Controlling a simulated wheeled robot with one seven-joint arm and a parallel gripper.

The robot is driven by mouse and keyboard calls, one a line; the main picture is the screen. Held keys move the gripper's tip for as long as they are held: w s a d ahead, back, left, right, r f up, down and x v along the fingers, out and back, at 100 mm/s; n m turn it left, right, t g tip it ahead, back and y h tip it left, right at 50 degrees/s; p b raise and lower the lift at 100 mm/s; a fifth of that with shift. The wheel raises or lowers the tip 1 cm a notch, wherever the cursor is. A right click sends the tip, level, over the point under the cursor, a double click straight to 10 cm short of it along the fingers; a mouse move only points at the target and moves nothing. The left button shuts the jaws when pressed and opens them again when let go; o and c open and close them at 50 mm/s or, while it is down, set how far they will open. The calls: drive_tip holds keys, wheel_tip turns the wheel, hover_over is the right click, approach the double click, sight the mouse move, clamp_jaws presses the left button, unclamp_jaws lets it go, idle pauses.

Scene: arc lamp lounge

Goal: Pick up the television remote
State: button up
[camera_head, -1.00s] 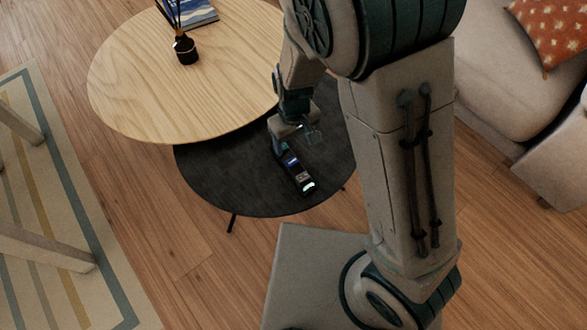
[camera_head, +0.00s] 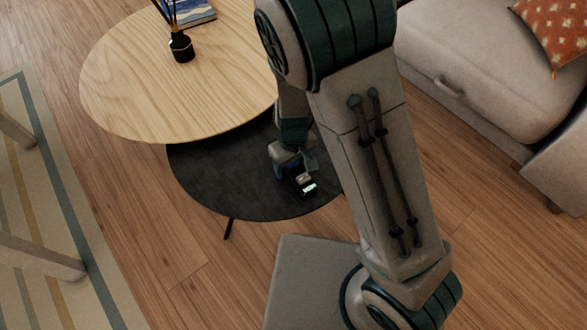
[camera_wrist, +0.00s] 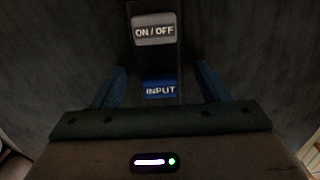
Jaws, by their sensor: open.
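The television remote (camera_head: 306,188) is dark and lies on the black lower round table (camera_head: 215,180). In the wrist view the remote (camera_wrist: 155,62) runs up the middle, with a grey "ON / OFF" button and a blue "INPUT" button. My gripper (camera_head: 296,174) is low over the remote in the head view. In the wrist view my gripper (camera_wrist: 160,85) is open, with one blue finger on each side of the remote near the "INPUT" button. A gap shows between each finger and the remote. The remote's near end is hidden behind the gripper body.
A higher pale wooden round table (camera_head: 150,85) overlaps the black one at the back left. It carries a dark reed diffuser (camera_head: 181,47) and a blue book (camera_head: 190,12). A beige sofa (camera_head: 480,70) stands at the right, and a striped rug (camera_head: 50,190) lies at the left.

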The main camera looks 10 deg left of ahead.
drive_tip(key=c, duration=1.3)
drive_tip(key=shift+o, duration=0.2)
drive_tip(key=shift+r, duration=0.1)
drive_tip(key=shift+r, duration=0.1)
